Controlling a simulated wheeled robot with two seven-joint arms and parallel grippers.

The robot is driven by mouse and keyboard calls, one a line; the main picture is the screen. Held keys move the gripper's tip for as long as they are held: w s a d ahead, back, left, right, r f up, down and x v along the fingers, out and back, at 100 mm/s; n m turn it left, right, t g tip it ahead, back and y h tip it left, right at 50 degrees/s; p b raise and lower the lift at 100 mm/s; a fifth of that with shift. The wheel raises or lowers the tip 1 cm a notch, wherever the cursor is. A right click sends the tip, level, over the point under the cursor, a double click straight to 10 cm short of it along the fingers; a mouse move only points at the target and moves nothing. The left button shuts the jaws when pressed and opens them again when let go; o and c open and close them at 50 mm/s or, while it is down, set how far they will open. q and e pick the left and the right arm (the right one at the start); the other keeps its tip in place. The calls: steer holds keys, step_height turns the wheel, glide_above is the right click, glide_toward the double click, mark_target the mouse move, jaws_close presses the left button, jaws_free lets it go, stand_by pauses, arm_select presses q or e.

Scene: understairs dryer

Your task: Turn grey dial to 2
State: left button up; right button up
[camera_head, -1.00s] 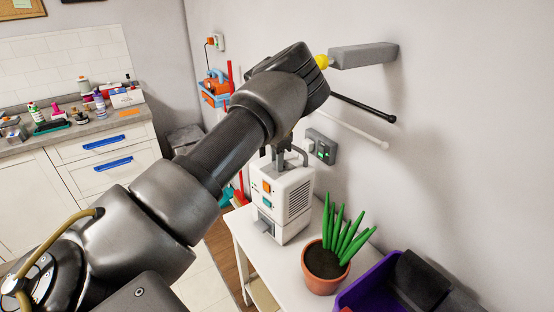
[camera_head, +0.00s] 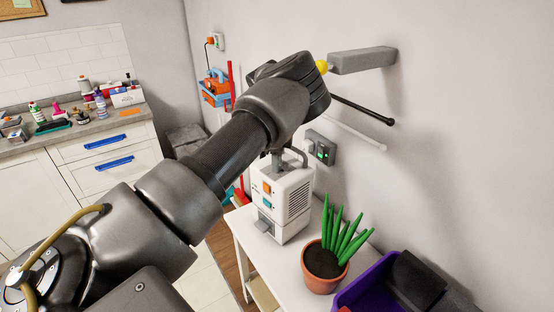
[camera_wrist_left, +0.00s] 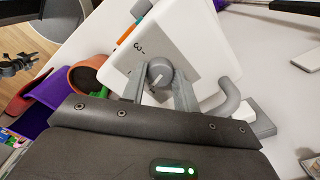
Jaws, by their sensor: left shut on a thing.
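A white dehumidifier-like machine (camera_head: 287,198) stands on a white table, with an orange and a teal switch on its front. In the left wrist view, its grey dial (camera_wrist_left: 160,72) sits on a grey panel of the white body (camera_wrist_left: 180,35). A "3" mark shows beside the dial, upper left; a "2" mark is not readable. My left gripper (camera_wrist_left: 160,82) is shut on the dial, one finger on each side. A pale pointer line on the dial faces the gripper side. In the head view my wrist hides the dial and most of the fingers. My right gripper is not in view.
A potted plant (camera_head: 325,265) and a purple bin (camera_head: 365,290) stand close to the machine's right. A grey wall bar (camera_head: 362,57) and two rods (camera_head: 362,109) stick out near my wrist.

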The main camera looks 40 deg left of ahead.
arm_select(q)
steer(key=m, duration=0.3)
steer(key=shift+m, duration=0.4)
steer(key=m, duration=0.4)
steer(key=shift+m, duration=0.4)
steer(key=o, duration=1)
step_height(320, 180, up, 11)
steer(key=shift+f+b, duration=0.1)
steer(key=shift+b, duration=0.75)
